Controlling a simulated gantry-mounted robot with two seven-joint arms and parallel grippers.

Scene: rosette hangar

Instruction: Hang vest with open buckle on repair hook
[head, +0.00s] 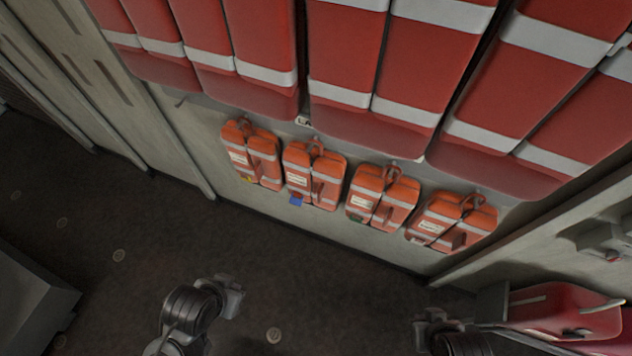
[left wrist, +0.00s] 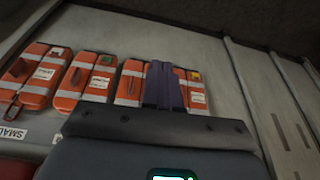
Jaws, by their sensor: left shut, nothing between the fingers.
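Several orange vests with grey bands hang in a row on the wall: one with a yellow tag (head: 262,160), one with a blue tag (head: 325,182), one with a green tag (head: 400,200) and one at the right end (head: 465,225). I cannot tell which buckle is open. A small empty hook (head: 181,102) juts from the wall left of the row; whether it is the repair hook is unclear. My left gripper (head: 236,290) is shut and empty, apart from the vests; its fingers (left wrist: 163,85) partly cover them in the left wrist view. My right gripper (head: 424,322) is low right, its jaws unclear.
Large red padded items with grey bands (head: 420,65) hang above the vest row. A red item (head: 560,310) lies at the lower right, near my right arm. A grey block (head: 30,300) stands at the lower left. The dark floor (head: 120,200) between is clear.

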